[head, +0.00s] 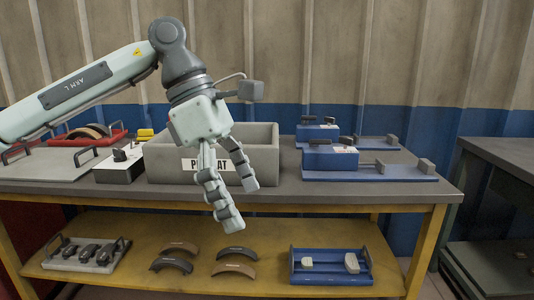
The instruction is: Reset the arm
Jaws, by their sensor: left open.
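My left arm comes in from the left in the head view. Its left gripper (238,203) points down and is open, with nothing between its fingers. The gripper hangs in front of the grey bin (262,158), overlapping it in the picture, and hides part of its label. My right gripper is not in view.
Blue fixtures (331,157) stand on the bench's right. A black-and-white box (119,166) and a red tray (96,135) are at left. Brake shoes (236,253), a grey tray (86,254) and a blue tray (330,266) lie on the lower shelf. Another table (508,153) stands at right.

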